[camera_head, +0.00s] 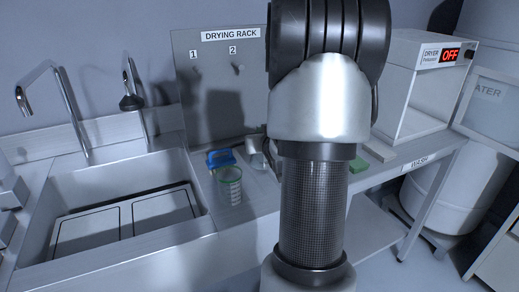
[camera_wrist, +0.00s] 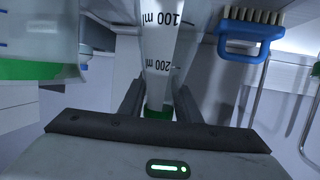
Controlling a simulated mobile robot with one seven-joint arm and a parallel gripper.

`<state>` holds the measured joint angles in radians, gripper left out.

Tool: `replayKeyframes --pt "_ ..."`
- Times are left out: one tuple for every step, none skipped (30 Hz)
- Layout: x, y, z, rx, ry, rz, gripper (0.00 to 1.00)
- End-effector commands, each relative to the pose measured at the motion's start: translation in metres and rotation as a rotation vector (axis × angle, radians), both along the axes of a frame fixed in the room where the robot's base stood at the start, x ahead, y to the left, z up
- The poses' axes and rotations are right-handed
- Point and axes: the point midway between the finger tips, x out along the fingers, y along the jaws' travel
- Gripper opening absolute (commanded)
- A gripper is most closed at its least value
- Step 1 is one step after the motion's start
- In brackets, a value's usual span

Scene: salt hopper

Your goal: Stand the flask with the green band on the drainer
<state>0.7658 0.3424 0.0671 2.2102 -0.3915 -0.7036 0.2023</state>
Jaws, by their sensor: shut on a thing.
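My gripper (camera_wrist: 158,108) is shut on the flask (camera_wrist: 162,50), a clear vessel marked 100 ml and 200 ml. It holds the narrow end, where a green band (camera_wrist: 157,109) shows between the fingers. The flask widens away from the gripper. In the head view my arm hides most of the gripper; a pale clear shape (camera_head: 254,146) beside it may be the flask. The drying rack (camera_head: 222,75) is an upright grey panel with pegs labelled 1 and 2. A light board at its foot (camera_head: 262,190), right of the sink, may be the drainer; I cannot tell for certain.
A beaker with green marks (camera_head: 229,186) stands on the board, close to a blue brush (camera_head: 220,158), also in the wrist view (camera_wrist: 250,32). The sink (camera_head: 120,205) with taps is left. A dryer reading OFF (camera_head: 425,85) and a green block (camera_head: 379,150) are right.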

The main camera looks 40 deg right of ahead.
Motion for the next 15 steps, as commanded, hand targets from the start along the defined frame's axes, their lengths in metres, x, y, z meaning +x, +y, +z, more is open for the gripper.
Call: replayKeyframes --pt "0.000 0.000 -0.005 0.001 0.001 0.000 0.02" --pt "0.000 0.000 -0.008 0.002 0.001 0.001 0.02" --pt "0.000 0.001 -0.013 0.002 0.001 0.001 0.02" --pt "0.000 0.001 -0.017 0.001 0.002 0.001 0.02" --pt "0.000 0.001 -0.022 0.002 0.003 0.001 0.02" --pt "0.000 0.001 -0.029 0.003 0.003 0.001 0.02" --pt "0.000 0.001 -0.033 0.003 0.002 0.000 0.02" --pt "0.000 0.001 -0.036 0.003 0.001 -0.001 0.02" --pt "0.000 0.000 -0.038 0.002 0.001 0.000 0.02" --pt "0.000 0.000 -0.039 0.000 0.001 0.000 0.02" --pt "0.000 0.000 -0.038 -0.001 0.000 0.000 0.02" --pt "0.000 0.000 -0.037 -0.001 -0.001 0.000 0.02" --pt "0.000 0.000 -0.037 -0.001 -0.001 0.000 0.02" --pt "0.000 0.000 -0.037 -0.001 -0.001 0.000 0.02" --pt "0.000 0.000 -0.037 -0.001 -0.001 0.000 0.02"
